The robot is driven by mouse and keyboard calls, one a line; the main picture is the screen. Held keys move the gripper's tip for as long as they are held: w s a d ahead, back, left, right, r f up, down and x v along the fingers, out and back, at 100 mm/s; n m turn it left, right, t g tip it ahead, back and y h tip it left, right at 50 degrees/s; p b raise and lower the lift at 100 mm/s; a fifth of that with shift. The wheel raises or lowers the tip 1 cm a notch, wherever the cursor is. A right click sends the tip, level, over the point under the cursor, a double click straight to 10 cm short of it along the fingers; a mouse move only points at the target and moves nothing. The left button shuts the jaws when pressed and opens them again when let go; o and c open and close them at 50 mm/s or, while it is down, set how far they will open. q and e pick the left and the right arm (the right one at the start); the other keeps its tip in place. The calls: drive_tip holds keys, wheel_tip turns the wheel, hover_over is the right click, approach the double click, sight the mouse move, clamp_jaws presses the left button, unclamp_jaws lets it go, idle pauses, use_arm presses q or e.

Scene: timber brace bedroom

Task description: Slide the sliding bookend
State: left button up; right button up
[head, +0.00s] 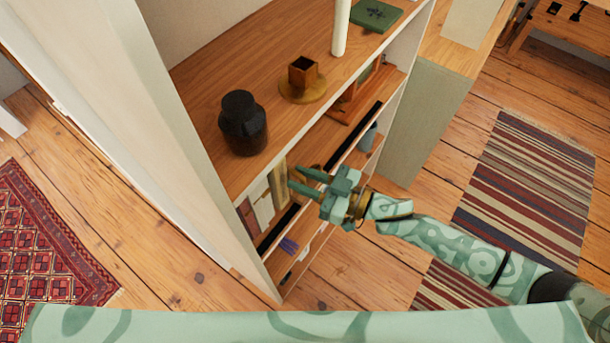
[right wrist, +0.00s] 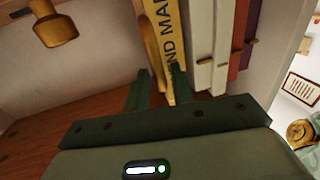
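A row of upright books (head: 262,205) stands on the shelf below the top board. In the right wrist view, a thin golden-brown upright piece (right wrist: 154,45), which looks like the sliding bookend, stands at the left end of the row. It is beside a yellow book (right wrist: 172,28) with dark lettering. My right gripper (head: 298,178) reaches into this shelf from the right. In the right wrist view its fingers (right wrist: 160,82) are apart, with the lower ends of the bookend and yellow book between or just beyond them. Contact cannot be told. My left gripper is not in view.
The shelf left of the bookend is open in the right wrist view.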

idle(0.4)
drive_tip(key=p+v, duration=0.1)
drive_tip(key=v, duration=1.5)
drive_tip(key=shift+d, duration=0.25)
